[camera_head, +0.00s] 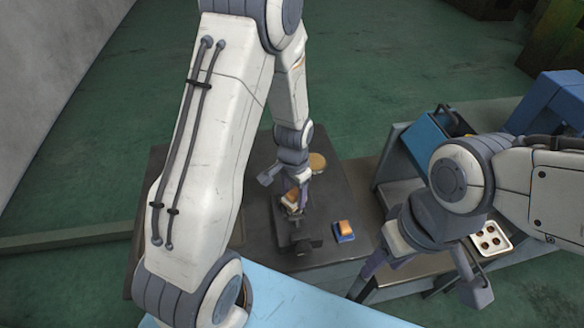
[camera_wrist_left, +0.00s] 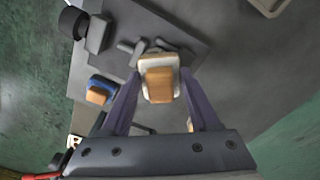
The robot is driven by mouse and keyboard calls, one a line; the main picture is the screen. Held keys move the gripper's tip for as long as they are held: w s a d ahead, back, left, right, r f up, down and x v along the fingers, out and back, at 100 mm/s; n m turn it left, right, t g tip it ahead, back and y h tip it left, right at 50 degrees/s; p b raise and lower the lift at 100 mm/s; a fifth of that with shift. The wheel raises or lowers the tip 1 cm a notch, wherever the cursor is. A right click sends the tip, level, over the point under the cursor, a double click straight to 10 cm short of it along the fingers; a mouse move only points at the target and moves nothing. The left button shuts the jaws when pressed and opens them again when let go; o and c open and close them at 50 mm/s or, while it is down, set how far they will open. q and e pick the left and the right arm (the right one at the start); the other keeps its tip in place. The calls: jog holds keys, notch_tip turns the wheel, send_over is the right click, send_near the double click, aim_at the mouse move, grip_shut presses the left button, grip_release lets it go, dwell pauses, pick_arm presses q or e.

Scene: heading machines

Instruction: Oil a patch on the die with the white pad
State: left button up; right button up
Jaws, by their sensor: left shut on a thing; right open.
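My left gripper (camera_head: 291,196) is over the dark table, shut on the white pad (camera_head: 293,196). In the left wrist view the white pad (camera_wrist_left: 146,62) with its orange-brown grip (camera_wrist_left: 159,86) sits between the purple fingers. Just beyond it are grey metal parts on a dark plate (camera_wrist_left: 122,22); these may be the die, partly hidden by the pad. I cannot tell whether the pad touches them. My right gripper (camera_head: 420,282) is open and empty, at the right beyond the table.
A blue pad with an orange grip (camera_head: 344,231) lies on the table to the right and also shows in the left wrist view (camera_wrist_left: 99,91). A tan round thing (camera_head: 317,162) is at the back.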

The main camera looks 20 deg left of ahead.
aim_at(293, 191)
pick_arm(q)
jog(key=shift+w+a+r+p, duration=0.15)
jog(key=shift+w+r+p, duration=0.1)
jog(key=shift+w, duration=0.15)
jog(key=shift+w+a+r+p, duration=0.15)
jog(key=shift+w+p, duration=0.1)
jog(key=shift+w, duration=0.1)
jog(key=shift+s+r+p, duration=0.2)
jog(key=shift+r+p, duration=0.15)
jog(key=shift+r, duration=0.3)
jog(key=shift+s+r+p, duration=0.15)
jog(key=shift+r+p, duration=0.15)
jog(key=shift+r, duration=0.3)
jog(key=shift+w+r+p, duration=0.25)
jog(key=shift+r+p, duration=0.4)
jog(key=shift+s+r+p, duration=0.1)
jog(key=shift+r+p, duration=0.55)
jog(key=shift+r, duration=0.15)
jog(key=shift+r+p, duration=0.8)
jog(key=shift+r, duration=0.15)
pick_arm(e)
notch_tip(293, 191, up, 6)
jog(key=w, duration=0.1)
jog(key=shift+a+r, duration=0.2)
jog(key=shift+a, duration=0.15)
pick_arm(q)
jog(key=shift+f, duration=0.2)
pick_arm(e)
jog(key=shift+f, duration=0.1)
